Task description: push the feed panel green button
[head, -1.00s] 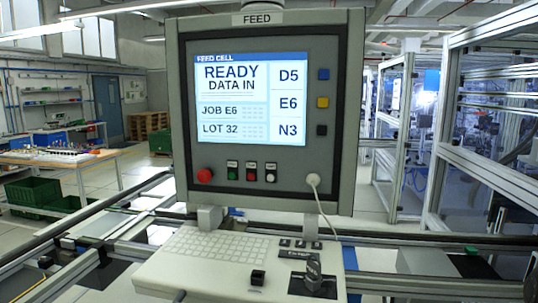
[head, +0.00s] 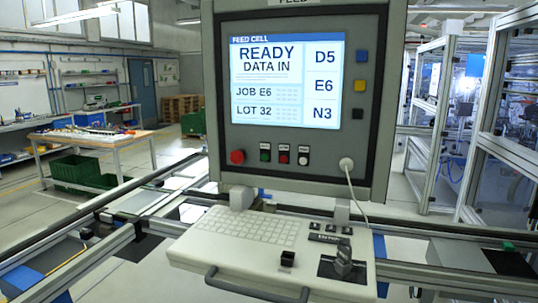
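The feed panel (head: 218,95) stands upright in the middle of the head view, with a lit screen (head: 287,82) reading READY DATA IN, JOB E6 and LOT 32. The small green button (head: 265,156) sits in the row under the screen. It is right of the large red button (head: 237,157) and left of a small red button (head: 284,157) and a white-topped one (head: 303,159). Small labels above these are too small to read. My gripper is not in view, and nothing covers the green button.
A keyboard shelf (head: 205,253) with a front handle (head: 257,287) juts out below the panel. A cable (head: 354,190) hangs from the panel's lower right. Metal rails (head: 80,216) run on both sides. A workbench (head: 100,138) and green crates (head: 80,172) stand at left.

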